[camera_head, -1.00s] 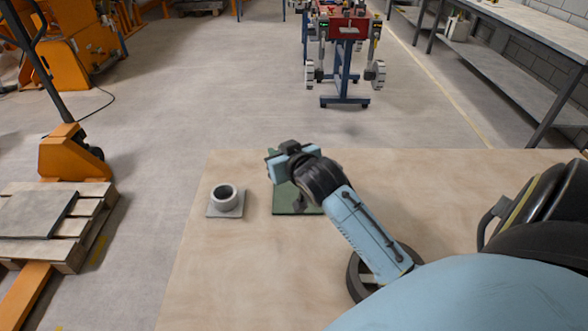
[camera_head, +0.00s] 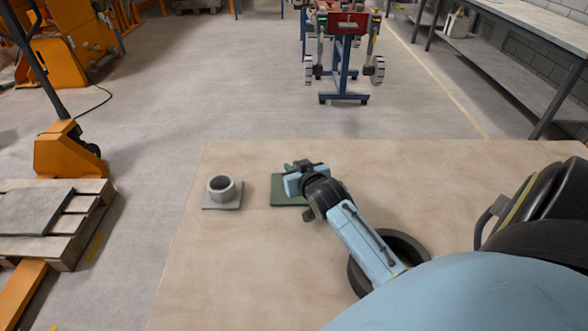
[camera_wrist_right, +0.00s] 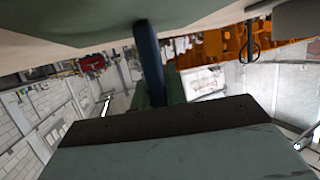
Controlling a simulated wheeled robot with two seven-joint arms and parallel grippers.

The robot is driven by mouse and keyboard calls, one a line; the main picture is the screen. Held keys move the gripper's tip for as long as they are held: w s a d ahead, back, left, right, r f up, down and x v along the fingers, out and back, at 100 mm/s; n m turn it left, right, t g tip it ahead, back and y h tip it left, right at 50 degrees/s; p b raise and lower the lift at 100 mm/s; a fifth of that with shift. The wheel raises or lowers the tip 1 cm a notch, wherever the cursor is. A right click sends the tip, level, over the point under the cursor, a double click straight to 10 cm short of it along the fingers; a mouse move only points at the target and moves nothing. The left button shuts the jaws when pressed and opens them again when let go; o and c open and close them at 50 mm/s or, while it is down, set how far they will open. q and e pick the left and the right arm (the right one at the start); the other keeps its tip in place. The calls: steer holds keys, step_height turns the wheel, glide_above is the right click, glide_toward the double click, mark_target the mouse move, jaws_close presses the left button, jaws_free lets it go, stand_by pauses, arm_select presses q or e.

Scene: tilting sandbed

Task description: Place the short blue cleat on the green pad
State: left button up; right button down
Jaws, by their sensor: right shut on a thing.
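The green pad (camera_head: 289,192) lies flat on the wooden table, partly covered by my right gripper (camera_head: 289,169). In the right wrist view, a dark blue bar, the short blue cleat (camera_wrist_right: 149,60), stands out from between the greenish fingers of my right gripper (camera_wrist_right: 157,92), which is shut on it. The cleat's far end reaches a dark green surface, likely the pad (camera_wrist_right: 90,22), at the top; I cannot tell whether they touch. The cleat does not show clearly in the head view. My left gripper is not in view.
A grey ring on a square plate (camera_head: 222,193) stands left of the pad on the table (camera_head: 235,260). A dark round ring (camera_head: 408,243) lies near my right arm. The table's left and front-left area is clear.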

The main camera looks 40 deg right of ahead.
steer(key=shift+r, duration=0.1)
steer(key=c, duration=1.9)
jaws_free()
steer(key=shift+f, duration=0.25)
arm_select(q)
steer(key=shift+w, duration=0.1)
arm_select(e)
steer(key=o, duration=0.5)
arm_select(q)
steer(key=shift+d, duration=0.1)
arm_select(e)
steer(key=shift+r, duration=0.1)
steer(key=shift+r, duration=0.2)
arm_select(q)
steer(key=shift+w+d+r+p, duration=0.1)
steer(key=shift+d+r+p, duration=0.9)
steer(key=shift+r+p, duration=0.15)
arm_select(e)
steer(key=v, duration=1.2)
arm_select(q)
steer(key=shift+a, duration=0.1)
